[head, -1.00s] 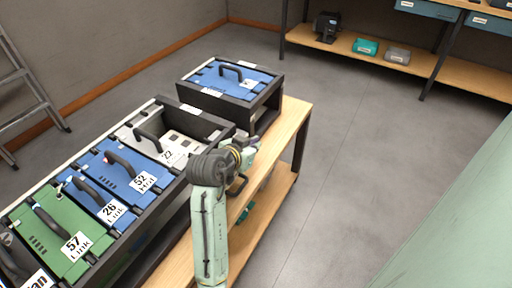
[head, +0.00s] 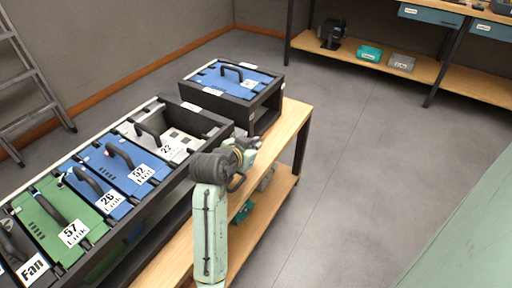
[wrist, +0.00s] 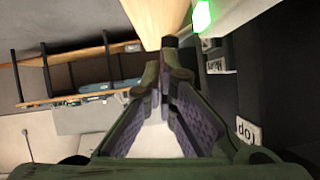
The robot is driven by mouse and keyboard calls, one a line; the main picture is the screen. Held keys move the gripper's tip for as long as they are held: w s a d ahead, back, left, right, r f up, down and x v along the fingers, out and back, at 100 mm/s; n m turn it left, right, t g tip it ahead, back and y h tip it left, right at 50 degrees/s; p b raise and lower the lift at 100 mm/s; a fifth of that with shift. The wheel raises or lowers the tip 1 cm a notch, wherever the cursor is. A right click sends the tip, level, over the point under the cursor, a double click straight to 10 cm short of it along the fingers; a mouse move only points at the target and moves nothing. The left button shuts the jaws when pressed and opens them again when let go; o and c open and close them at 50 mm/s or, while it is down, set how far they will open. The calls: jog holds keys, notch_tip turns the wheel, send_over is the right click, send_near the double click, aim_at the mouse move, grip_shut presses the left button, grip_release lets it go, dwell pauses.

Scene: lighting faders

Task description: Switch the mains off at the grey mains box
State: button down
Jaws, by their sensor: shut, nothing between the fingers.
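My gripper (head: 252,147) is shut and empty, held beside the front right end of the rack, over the wooden bench. In the wrist view its two fingers (wrist: 166,72) come together at the tips. A pale grey box-like surface (wrist: 235,12) with a glowing green patch (wrist: 203,15) shows at the upper right of the wrist view, just beyond the fingertips and apart from them. I cannot tell for sure that it is the mains box. No mains box can be made out in the head view; my arm hides part of the bench there.
A black rack (head: 180,187) holds green, blue and grey modules with black handles. A separate case with a blue top (head: 232,80) stands at the bench's far end. The wooden bench (head: 291,128) has a lower shelf. Open grey floor (head: 350,170) lies to the right.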

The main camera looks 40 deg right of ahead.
jog(key=shift+s+f+b, duration=0.1)
jog(key=shift+f+b, duration=0.15)
jog(key=shift+b, duration=0.1)
jog(key=shift+s+d+f+b, duration=0.1)
jog(key=shift+f+b, duration=0.05)
jog(key=shift+b, duration=0.15)
jog(key=shift+s+d+f+m+t+b, duration=0.1)
jog(key=shift+s+f+m+t+b, duration=0.2)
jog(key=shift+f+m+t+b, duration=0.55)
jog(key=shift+s+r+m+t+b, duration=0.15)
jog(key=shift+m+t+b, duration=0.25)
jog(key=shift+b, duration=0.7)
jog(key=shift+d+y, duration=0.1)
jog(key=shift+y, duration=0.2)
jog(key=shift+s+d+f+b, duration=0.1)
jog(key=shift+s+f+b, duration=0.1)
jog(key=shift+f+b, duration=0.15)
jog(key=shift+r, duration=0.15)
jog(key=shift+r+p, duration=0.75)
jog(key=shift+p, duration=0.05)
jog(key=shift+r, duration=0.1)
